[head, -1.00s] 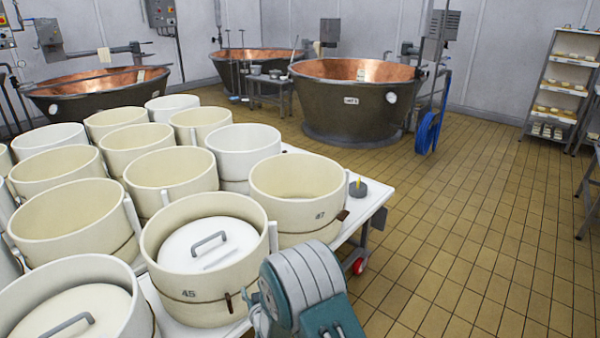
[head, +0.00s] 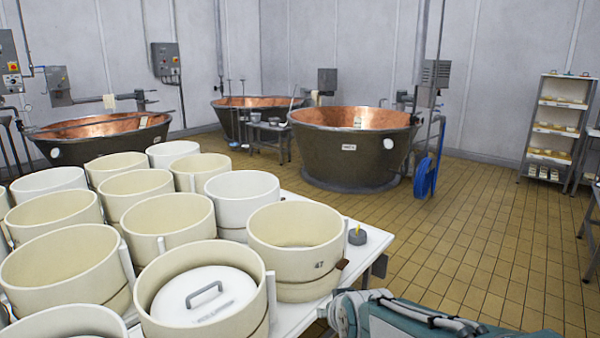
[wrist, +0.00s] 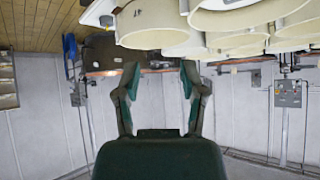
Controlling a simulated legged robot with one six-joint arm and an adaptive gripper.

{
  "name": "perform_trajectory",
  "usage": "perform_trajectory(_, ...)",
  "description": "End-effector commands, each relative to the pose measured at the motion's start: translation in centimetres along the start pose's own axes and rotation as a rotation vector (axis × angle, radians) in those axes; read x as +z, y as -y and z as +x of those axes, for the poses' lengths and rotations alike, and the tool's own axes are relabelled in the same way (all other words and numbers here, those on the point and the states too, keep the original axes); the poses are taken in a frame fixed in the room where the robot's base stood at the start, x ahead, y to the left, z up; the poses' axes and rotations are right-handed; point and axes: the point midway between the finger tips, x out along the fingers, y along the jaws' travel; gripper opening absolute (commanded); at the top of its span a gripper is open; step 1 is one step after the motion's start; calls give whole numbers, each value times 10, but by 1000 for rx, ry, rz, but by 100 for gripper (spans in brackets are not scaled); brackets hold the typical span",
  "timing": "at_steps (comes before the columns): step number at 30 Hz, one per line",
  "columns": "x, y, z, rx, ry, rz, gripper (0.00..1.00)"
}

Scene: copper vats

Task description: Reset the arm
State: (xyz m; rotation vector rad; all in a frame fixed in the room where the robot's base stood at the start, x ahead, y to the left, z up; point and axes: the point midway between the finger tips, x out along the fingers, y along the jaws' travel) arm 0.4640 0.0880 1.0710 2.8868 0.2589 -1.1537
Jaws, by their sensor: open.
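My gripper (wrist: 158,85) shows in the wrist view with its two fingers spread apart and nothing between them. The wrist picture is upside down, with the floor at the top left and the walls below. In the head view my arm shows at the bottom right, beside the near right corner of the white table (head: 360,250). The fingertips are not in the head view.
Cream round moulds (head: 295,238) crowd the table, one with a white handled lid (head: 205,295) inside. A grey object (head: 357,236) sits at the table's edge. Copper vats (head: 350,150) stand behind. A shelf rack (head: 556,125) stands far right. The tiled floor (head: 470,260) between is clear.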

Motion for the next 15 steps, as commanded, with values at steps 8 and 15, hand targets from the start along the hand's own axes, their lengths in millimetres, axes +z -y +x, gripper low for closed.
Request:
perform_trajectory(8,46,-33,-96,63,137,42,53)
perform_trajectory(15,101,-48,-163,113,259,85,53)
